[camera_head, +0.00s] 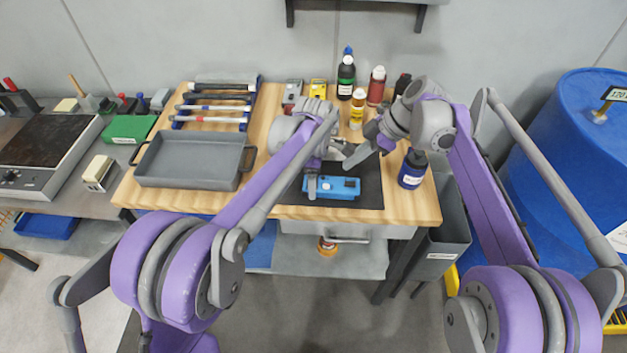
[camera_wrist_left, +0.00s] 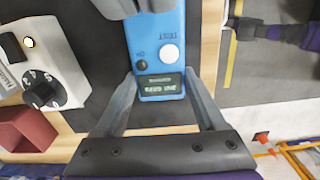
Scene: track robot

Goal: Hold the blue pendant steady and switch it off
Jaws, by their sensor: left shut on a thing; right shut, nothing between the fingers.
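The blue pendant (camera_head: 345,188) lies on a dark mat (camera_head: 369,175) at the front of the wooden board. In the left wrist view the pendant (camera_wrist_left: 158,55) shows a white button marked TEST, a small dark button and a dark display. My left gripper (camera_wrist_left: 164,88) is shut on the pendant, one finger on each side; in the head view its fingers are partly hidden by the arm. My right gripper (camera_head: 348,163) is shut and empty, pointing down-left just behind the pendant. A grey part overlaps the pendant's far end in the left wrist view; I cannot tell what it is.
A dark blue bottle (camera_head: 412,169) stands right of the mat. Several bottles (camera_head: 346,78) stand behind. A grey tray (camera_head: 193,160) is on the left, a blue drum (camera_head: 570,150) at the far right. A grey box with a black knob (camera_wrist_left: 42,85) shows beside the pendant.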

